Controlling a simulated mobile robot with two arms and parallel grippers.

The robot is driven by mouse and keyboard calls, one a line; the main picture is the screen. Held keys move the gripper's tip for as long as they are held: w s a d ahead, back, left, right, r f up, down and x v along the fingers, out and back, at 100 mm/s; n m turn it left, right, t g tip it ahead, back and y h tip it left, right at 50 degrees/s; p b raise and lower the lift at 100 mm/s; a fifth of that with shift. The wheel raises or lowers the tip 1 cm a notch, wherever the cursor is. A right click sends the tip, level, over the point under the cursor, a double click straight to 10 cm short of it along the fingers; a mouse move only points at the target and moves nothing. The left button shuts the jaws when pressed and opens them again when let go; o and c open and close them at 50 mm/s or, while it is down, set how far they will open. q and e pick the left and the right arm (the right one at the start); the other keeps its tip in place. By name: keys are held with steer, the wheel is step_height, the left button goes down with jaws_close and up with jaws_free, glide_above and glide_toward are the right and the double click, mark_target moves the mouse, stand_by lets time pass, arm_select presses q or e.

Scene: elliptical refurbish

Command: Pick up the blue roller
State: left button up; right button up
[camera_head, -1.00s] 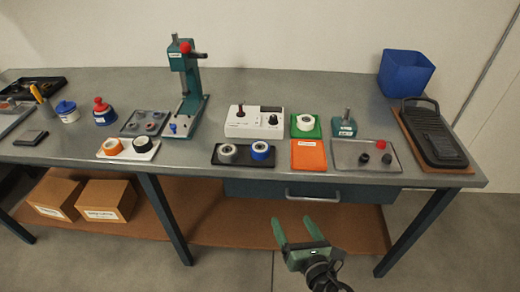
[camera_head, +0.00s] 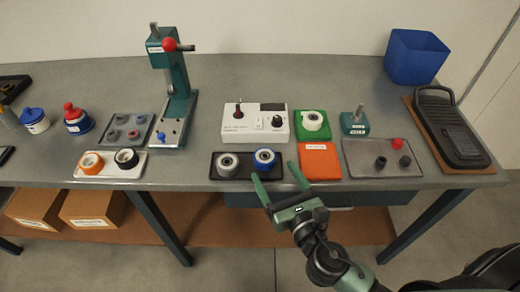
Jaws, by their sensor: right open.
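The blue roller (camera_head: 264,159) is a blue-rimmed ring with a pale centre. It sits at the right end of a black tray (camera_head: 245,171) near the table's front edge, beside a grey roller (camera_head: 228,164). My right gripper (camera_head: 277,178) is open and empty. I cannot tell how high the fingers are above the tray. My left gripper is not in view.
An orange block (camera_head: 319,162) lies right of the black tray, with a green tray (camera_head: 312,126) behind it. A white control box (camera_head: 255,125) stands behind the rollers. A green press (camera_head: 172,95) stands to the left. A grey tray (camera_head: 372,168) holds small parts at right.

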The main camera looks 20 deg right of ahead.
mark_target(268, 162)
steer(key=shift+w+a+r+p, duration=0.15)
steer(key=shift+w+p, duration=0.1)
steer(key=shift+w, duration=0.4)
steer(key=shift+w+r+p, duration=0.15)
steer(key=shift+w+p, duration=0.1)
steer(key=shift+w, duration=0.35)
steer(key=w, duration=0.2)
steer(key=w+p, duration=0.1)
steer(key=shift+w+a+f, duration=0.1)
steer(key=shift+w+a, duration=0.15)
steer(key=shift+w, duration=0.1)
steer(key=shift+w+f, duration=0.1)
steer(key=shift+w, duration=0.25)
steer(key=c, duration=1.5)
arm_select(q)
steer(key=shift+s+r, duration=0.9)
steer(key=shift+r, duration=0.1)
arm_select(e)
steer(key=shift+c, duration=0.2)
